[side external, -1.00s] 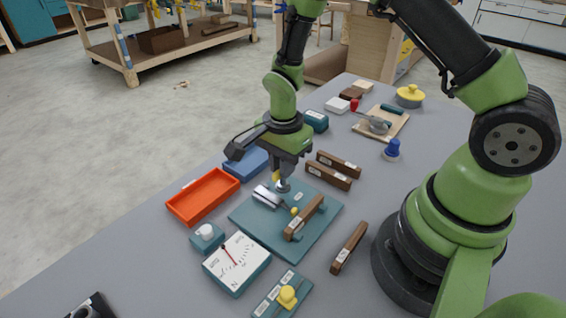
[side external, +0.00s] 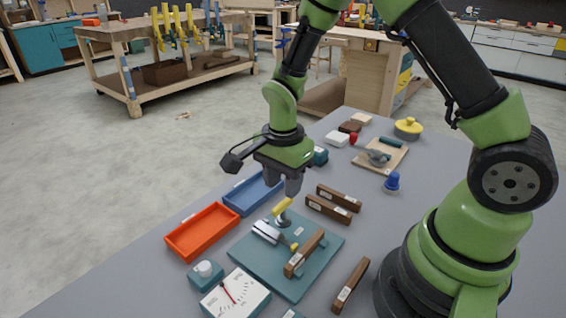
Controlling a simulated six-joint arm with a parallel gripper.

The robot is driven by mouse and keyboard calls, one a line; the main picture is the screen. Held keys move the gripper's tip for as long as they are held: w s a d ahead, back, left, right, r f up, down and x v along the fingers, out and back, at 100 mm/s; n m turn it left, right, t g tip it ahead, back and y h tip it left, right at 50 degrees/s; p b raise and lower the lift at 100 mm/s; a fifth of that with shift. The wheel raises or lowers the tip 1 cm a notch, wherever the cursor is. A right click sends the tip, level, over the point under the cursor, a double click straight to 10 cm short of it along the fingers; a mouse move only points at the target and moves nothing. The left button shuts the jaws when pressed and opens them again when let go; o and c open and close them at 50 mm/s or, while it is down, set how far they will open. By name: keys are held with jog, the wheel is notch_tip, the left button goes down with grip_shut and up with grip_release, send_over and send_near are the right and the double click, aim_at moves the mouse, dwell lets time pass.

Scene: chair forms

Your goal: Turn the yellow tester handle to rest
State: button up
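The yellow tester handle (side external: 283,206) is a short yellow bar, slightly tilted in this view, on top of a metal post (side external: 282,220). The post stands on the teal plate (side external: 320,255). My gripper (side external: 292,192) hangs just above the handle with its fingers pointing down. The handle shows clear below the fingertips; whether they touch it is hard to tell. The fingers overlap from this side, so their gap is hidden. A silvery clamped piece (side external: 266,231) and a small yellow knob (side external: 294,247) sit on the plate, beside a brown bar (side external: 306,252).
A dial meter (side external: 245,293) and a teal knob box (side external: 206,274) stand in front. An orange tray (side external: 202,231) and a blue tray (side external: 253,193) lie left. Loose brown bars (side external: 350,285) lie right of the plate. A board with tools (side external: 380,156) is farther back.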

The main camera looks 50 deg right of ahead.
jog(key=shift+r, duration=2.75)
notch_tip(320, 180, up, 12)
jog(key=f+n+t+y, duration=0.1)
jog(key=n+t, duration=0.2)
jog(key=n, duration=0.3)
send_over(283, 202)
jog(key=s, duration=0.6)
jog(key=s+a+r+n+t+y, duration=0.1)
jog(key=s+r+n+t, duration=0.3)
jog(key=s+n, duration=0.4)
jog(key=shift+s+a+r, duration=0.5)
jog(key=shift+s+r, duration=0.05)
jog(key=shift+r, duration=0.1)
